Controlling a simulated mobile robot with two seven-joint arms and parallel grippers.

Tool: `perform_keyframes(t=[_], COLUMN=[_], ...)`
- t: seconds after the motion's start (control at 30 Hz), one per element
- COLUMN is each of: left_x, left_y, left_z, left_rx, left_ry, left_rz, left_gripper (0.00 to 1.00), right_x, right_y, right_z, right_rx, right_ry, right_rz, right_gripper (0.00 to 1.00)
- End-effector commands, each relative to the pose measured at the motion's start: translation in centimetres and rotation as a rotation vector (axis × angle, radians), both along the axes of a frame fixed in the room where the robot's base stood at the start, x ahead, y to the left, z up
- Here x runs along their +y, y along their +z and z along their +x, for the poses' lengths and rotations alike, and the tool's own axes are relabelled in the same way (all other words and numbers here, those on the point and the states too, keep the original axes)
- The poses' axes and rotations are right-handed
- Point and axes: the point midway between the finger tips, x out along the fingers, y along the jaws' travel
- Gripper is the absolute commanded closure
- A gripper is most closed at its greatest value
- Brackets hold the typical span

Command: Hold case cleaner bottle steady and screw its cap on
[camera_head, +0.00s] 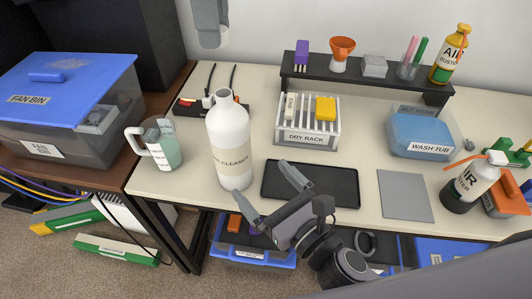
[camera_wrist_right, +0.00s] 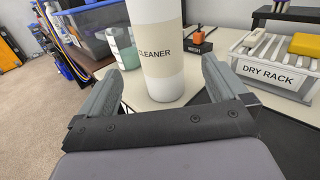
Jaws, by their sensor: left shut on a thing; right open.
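The white case cleaner bottle (camera_head: 229,145) stands upright on the table, its neck open and uncapped. The right wrist view shows its lower part (camera_wrist_right: 160,55) between and beyond my spread fingers. My right gripper (camera_head: 263,180) is open and empty, just in front and to the right of the bottle, with one fingertip near its base. My left gripper (camera_head: 210,22) hangs at the top edge of the head view, above and behind the bottle. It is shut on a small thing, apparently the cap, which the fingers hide.
A jug (camera_head: 160,145) stands left of the bottle, a black power strip (camera_head: 188,107) behind it. A dark tray (camera_head: 310,183) lies to the right, before the dry rack (camera_head: 308,122).

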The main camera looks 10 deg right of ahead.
Motion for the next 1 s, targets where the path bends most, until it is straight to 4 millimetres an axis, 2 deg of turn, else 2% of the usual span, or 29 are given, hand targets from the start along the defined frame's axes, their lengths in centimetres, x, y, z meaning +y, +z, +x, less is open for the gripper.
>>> perform_keyframes(t=[0.27,0.8,1.0], left_x=[0.0,0.0,0.0], left_y=[0.0,0.0,0.0], left_z=[0.0,0.0,0.0], left_rx=[0.000,0.000,0.000], left_ry=[0.000,0.000,0.000], left_rz=[0.000,0.000,0.000], left_gripper=[0.91,0.91,0.91], right_x=[0.7,4.6,5.4], right_y=[0.1,0.1,0.0], right_z=[1.2,8.7,10.3], right_rx=[0.027,0.026,0.027], right_ry=[0.000,0.001,0.001], right_rz=[0.042,0.038,0.038], right_gripper=[0.00,0.00,0.00])
